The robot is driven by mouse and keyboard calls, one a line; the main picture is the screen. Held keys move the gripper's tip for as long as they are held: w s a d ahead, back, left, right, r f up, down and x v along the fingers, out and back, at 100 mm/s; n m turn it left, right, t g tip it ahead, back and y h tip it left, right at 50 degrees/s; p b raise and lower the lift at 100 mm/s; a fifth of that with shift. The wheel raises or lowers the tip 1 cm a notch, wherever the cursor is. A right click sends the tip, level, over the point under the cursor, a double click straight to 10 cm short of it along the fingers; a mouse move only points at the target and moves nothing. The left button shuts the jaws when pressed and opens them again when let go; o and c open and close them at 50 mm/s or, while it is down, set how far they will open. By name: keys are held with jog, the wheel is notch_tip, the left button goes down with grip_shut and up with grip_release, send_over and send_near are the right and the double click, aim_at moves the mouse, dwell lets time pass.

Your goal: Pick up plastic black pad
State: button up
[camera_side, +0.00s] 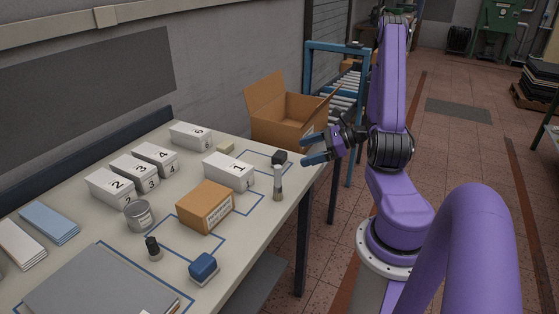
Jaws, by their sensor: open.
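A small black block (279,157) sits near the table's far right edge. It is the closest match to the plastic black pad, but I cannot tell its material. My gripper (303,150) is open, with two blue fingers pointing left. It appears empty and just right of the black block, near the table's edge. I cannot tell its exact height above the table.
A grey-white cylinder (278,184) stands close in front of the block. White numbered boxes, including box 1 (229,171), a brown box (205,206), a tin (138,216) and a blue block (203,267) occupy the table (262,236). An open carton (272,138) stands behind.

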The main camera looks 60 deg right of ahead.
aim_at(285, 155)
jog(key=s+d+f+m+t+h, duration=0.1)
jog(key=s+d+f+m+h, duration=0.1)
jog(key=s+d+m+h, duration=0.4)
jog(key=shift+n+y, duration=0.3)
jog(key=shift+y, duration=0.4)
jog(key=x, duration=1.3)
jog(key=d+r+x, duration=0.1)
jog(key=x, duration=0.5)
jog(key=shift+w+f, duration=0.1)
jog(key=shift+w, duration=0.35)
jog(key=c, duration=1.1)
